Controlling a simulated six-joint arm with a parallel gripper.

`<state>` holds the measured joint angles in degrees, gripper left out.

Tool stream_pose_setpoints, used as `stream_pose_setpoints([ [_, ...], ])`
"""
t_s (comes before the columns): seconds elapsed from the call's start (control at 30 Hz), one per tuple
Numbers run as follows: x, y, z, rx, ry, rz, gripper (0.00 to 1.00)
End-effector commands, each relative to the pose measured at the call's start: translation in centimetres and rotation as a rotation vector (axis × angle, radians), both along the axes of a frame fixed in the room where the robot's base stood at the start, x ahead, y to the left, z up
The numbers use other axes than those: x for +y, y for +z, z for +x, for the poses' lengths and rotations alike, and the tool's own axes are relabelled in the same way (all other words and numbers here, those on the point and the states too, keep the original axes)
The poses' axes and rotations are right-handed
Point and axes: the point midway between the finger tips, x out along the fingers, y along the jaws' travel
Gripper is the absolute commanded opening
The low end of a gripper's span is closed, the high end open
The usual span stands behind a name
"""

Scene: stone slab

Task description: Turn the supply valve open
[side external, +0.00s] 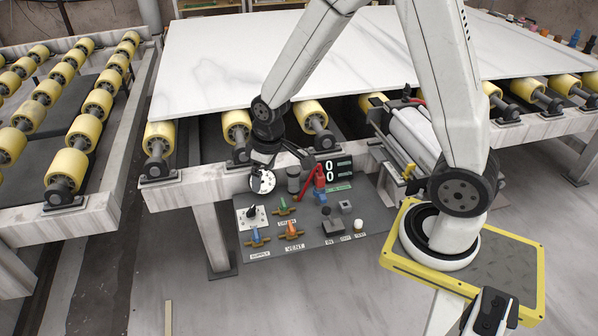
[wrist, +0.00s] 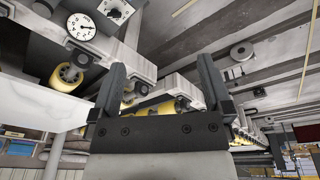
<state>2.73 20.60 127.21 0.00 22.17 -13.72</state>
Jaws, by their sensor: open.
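The supply valve (side external: 257,237) has a blue handle and a brass-coloured body. It sits at the front left of the dark control panel (side external: 312,236), above a SUPPLY label (side external: 260,254). The handle appears to stand across the body, though it is small in view. My gripper (side external: 302,157) is above the back of the panel, apart from the valve. In the wrist view, its two dark fingers (wrist: 162,64) are spread with nothing between them. The supply valve cannot be made out in the wrist view.
An orange-handled vent valve (side external: 292,231) is right of the supply valve; a green-handled valve (side external: 284,207) is behind. The stone slab (side external: 220,60) lies on rollers beyond.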

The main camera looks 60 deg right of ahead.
Motion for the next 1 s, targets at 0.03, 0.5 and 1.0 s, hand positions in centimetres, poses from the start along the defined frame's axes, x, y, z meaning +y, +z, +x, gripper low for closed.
stream_pose_setpoints([
  [0.03, -0.3, -0.8, 0.9, 0.009, 0.017, -0.004, 1.00],
  [0.5, -2.9, -8.5, 8.2, 0.068, 0.208, -0.032, 1.00],
  [1.0, -5.9, -19.6, 12.2, 0.129, 0.414, -0.045, 1.00],
])
